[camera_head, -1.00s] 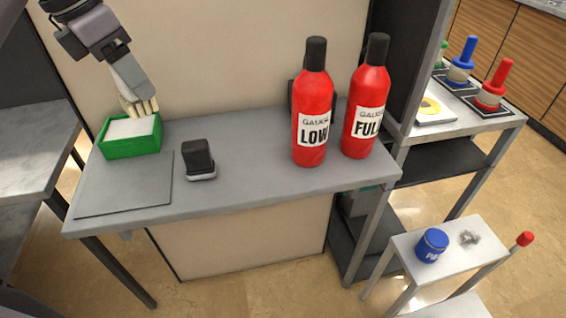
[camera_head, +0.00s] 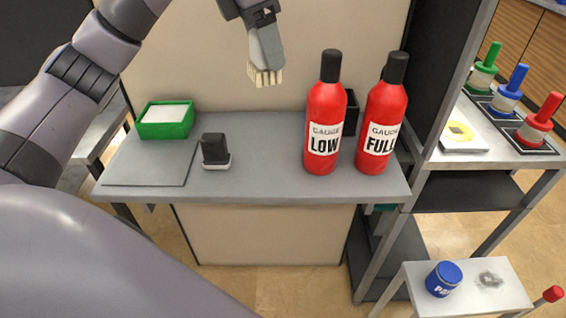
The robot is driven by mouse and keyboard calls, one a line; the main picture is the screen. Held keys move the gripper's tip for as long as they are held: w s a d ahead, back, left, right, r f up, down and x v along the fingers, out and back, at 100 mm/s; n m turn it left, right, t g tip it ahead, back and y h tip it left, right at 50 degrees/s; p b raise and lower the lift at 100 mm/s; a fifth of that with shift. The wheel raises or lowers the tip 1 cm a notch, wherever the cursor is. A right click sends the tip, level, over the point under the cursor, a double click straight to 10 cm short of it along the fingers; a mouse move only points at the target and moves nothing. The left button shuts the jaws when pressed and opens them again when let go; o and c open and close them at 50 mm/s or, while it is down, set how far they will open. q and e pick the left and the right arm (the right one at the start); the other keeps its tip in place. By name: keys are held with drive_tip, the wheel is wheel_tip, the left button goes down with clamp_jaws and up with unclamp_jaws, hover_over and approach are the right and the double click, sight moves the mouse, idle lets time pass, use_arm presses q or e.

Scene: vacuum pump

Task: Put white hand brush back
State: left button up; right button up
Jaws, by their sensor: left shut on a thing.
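My left gripper (camera_head: 263,22) is at the top middle of the head view, raised above the grey table and in front of the cream panel. It is shut on the white hand brush (camera_head: 265,77), whose pale bristles point down, clear of the table. The gripper covers much of the brush's upper part. A green box (camera_head: 165,131) with a white inside or filling stands at the table's back left. A dark block with a pale base (camera_head: 215,151) stands upright on the table, right of a flat grey mat (camera_head: 150,172). My right gripper is out of view.
Two red bottles, marked LOW (camera_head: 325,115) and FULL (camera_head: 382,117), stand on the table's right. A shelf at right holds green, blue and red topped containers. A small white stand (camera_head: 465,300) carries a blue jar (camera_head: 443,279). The grey table (camera_head: 260,165) is clear in the middle.

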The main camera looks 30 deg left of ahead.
use_arm(q)
drive_tip(key=shift+f, duration=0.4)
drive_tip(key=shift+f+b, duration=0.95)
drive_tip(key=shift+f, duration=8.65)
drive_tip(key=shift+f, duration=0.15)
drive_tip(key=o, duration=1)
